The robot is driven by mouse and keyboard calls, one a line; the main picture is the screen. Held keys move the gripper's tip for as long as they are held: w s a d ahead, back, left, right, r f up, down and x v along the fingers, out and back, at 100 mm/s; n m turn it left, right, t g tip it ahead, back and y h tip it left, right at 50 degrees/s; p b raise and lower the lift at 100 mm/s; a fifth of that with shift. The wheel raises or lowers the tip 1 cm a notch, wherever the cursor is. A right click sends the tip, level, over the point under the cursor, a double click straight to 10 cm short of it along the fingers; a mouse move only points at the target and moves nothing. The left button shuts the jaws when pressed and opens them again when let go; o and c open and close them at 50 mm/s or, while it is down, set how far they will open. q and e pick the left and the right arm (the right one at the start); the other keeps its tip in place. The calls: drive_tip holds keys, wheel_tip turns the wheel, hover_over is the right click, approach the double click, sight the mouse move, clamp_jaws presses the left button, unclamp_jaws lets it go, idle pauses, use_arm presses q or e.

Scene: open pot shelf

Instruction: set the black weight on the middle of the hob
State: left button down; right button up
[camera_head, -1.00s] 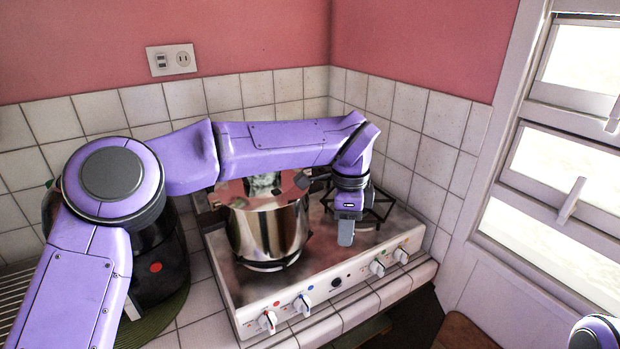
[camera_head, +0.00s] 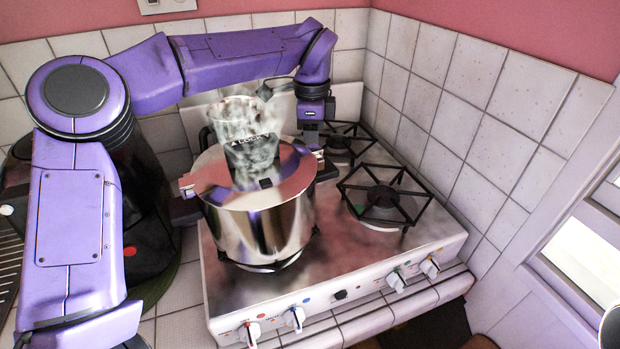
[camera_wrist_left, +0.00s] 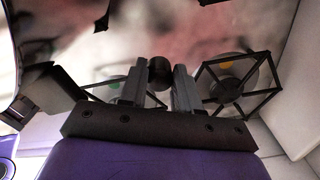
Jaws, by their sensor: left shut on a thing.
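The black weight (camera_wrist_left: 159,72) shows in the left wrist view as a small dark round thing between the fingertips of my left gripper (camera_wrist_left: 158,88), which is shut on it. In the head view my left gripper (camera_head: 319,152) points down behind the right edge of the pot, over the back of the hob; I cannot make out the weight there. The hob (camera_head: 345,258) has a shiny top and a white front with knobs. Its middle, to the right of the pot, looks bare. My right gripper is not in view.
A steel pot (camera_head: 262,228) with a lid stands on the left of the hob, with a clear glass-like shape (camera_head: 252,135) above it. Black grates (camera_head: 387,195) stand at the right. A dark appliance (camera_head: 150,225) is on the left. Tiled walls close off the back and right.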

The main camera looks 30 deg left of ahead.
use_arm(q)
drive_tip(key=f, duration=0.2)
drive_tip(key=a+f+p, duration=0.1)
drive_tip(key=f, duration=0.4)
drive_tip(key=shift+s+a+p, duration=0.15)
drive_tip(key=shift+s+p, duration=0.2)
drive_tip(key=shift+s, duration=0.05)
drive_tip(key=shift+w+f, duration=0.1)
drive_tip(key=shift+f, duration=0.2)
drive_tip(key=shift+d, duration=0.2)
drive_tip(key=shift+f+b, duration=0.2)
drive_tip(key=shift+b, duration=0.15)
drive_tip(key=c, duration=0.8)
unclamp_jaws()
